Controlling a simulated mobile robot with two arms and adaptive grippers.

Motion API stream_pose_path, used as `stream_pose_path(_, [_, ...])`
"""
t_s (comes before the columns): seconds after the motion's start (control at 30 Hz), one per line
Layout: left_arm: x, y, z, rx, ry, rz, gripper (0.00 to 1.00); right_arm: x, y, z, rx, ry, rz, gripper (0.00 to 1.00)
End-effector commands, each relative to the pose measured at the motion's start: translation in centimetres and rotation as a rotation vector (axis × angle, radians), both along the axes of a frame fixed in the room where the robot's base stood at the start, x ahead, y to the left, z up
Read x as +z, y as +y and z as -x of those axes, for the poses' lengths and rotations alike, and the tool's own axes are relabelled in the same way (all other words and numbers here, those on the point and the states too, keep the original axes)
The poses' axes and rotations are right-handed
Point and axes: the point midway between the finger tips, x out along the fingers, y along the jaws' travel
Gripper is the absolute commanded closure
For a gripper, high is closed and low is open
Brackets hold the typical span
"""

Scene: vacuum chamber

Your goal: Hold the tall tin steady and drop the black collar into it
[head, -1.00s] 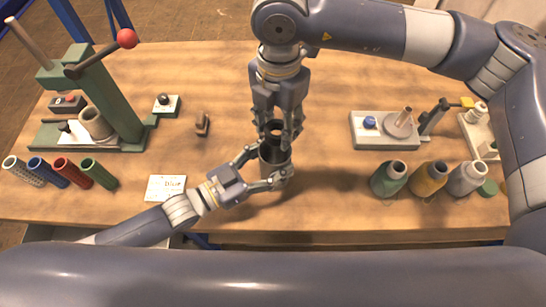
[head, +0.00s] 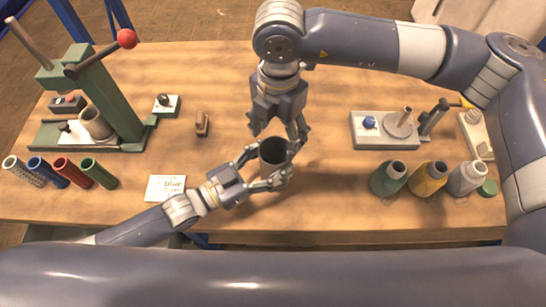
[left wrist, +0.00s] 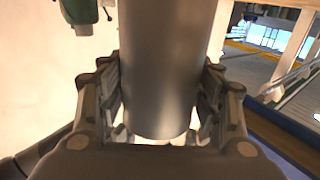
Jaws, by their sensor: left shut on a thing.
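The tall tin (head: 274,164), a dark grey cylinder, stands upright on the bench with its open mouth up. My left gripper (head: 268,166) is shut on it, one finger on each side; the left wrist view shows the tin (left wrist: 165,75) between the fingers (left wrist: 165,115). My right gripper (head: 278,132) is open and empty, just above and behind the tin's mouth. The black collar does not show in either view now; the inside of the tin is too dark to make it out.
A green press (head: 110,90) with a red-knobbed lever stands at the left. Coloured tubes (head: 62,172) and a label card (head: 166,188) lie front left. Bench around the tin is clear.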

Motion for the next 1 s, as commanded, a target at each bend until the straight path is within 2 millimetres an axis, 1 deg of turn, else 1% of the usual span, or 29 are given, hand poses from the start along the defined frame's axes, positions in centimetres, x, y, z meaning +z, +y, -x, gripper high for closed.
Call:
stream_pose_path(0.17, [0.0,0.0,0.0,0.0,0.0,0.001,0.67,0.1,0.0,0.0,0.0,0.001,0.001,0.36])
stream_pose_path(0.27, [0.0,0.0,0.0,0.0,0.0,0.001,0.67,0.8,0.0,-0.1,0.0,-0.002,-0.001,0.36])
stream_pose_path(0.37, [0.0,0.0,0.0,0.0,0.0,0.001,0.67,2.4,0.0,-0.1,0.0,-0.003,-0.001,0.36])
stream_pose_path(0.6, [0.0,0.0,0.0,0.0,-0.001,0.001,0.67,7.6,0.0,-0.1,0.0,-0.005,-0.001,0.36])
stream_pose_path(0.7, [0.0,0.0,0.0,0.0,-0.001,0.001,0.67,9.4,0.0,-0.1,0.0,-0.003,-0.001,0.36])
stream_pose_path(0.83, [0.0,0.0,0.0,0.0,-0.001,0.001,0.67,11.1,0.0,-0.1,0.0,-0.003,0.0,0.36])
stream_pose_path(1.0, [0.0,0.0,0.0,0.0,-0.001,0.001,0.67,12.0,0.0,0.0,0.001,0.001,0.001,0.36])
